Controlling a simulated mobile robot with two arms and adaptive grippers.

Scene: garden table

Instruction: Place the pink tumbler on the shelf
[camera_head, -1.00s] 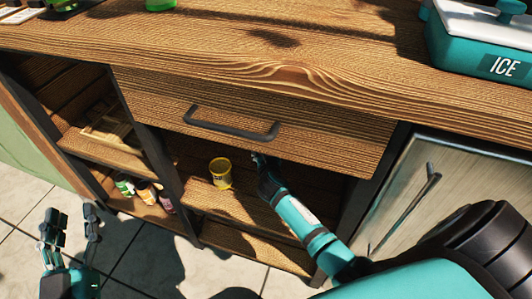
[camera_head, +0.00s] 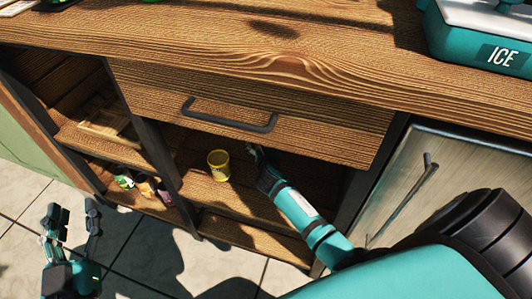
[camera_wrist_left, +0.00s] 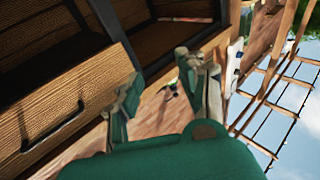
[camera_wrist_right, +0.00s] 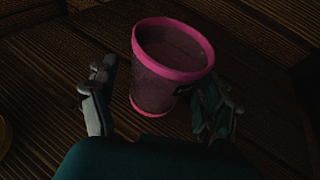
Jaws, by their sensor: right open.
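The pink tumbler (camera_wrist_right: 170,68) shows in the right wrist view, standing on the dark wooden slats between the two fingers of my right gripper (camera_wrist_right: 158,112). The fingers are spread. The right finger is close to the tumbler's side; I cannot tell if it touches. In the head view my right gripper (camera_head: 256,158) reaches into the compartment under the drawer, over the shelf (camera_head: 207,190), and the tumbler is hidden there. My left gripper (camera_head: 70,222) is open and empty at the lower left, away from the cabinet. Its spread fingers also show in the left wrist view (camera_wrist_left: 165,92).
A yellow cup (camera_head: 219,166) stands on the shelf left of my right gripper. The closed drawer (camera_head: 250,110) hangs just above. Several small containers (camera_head: 143,188) sit in the left compartment. A teal ice box (camera_head: 480,40) stands on the worktop.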

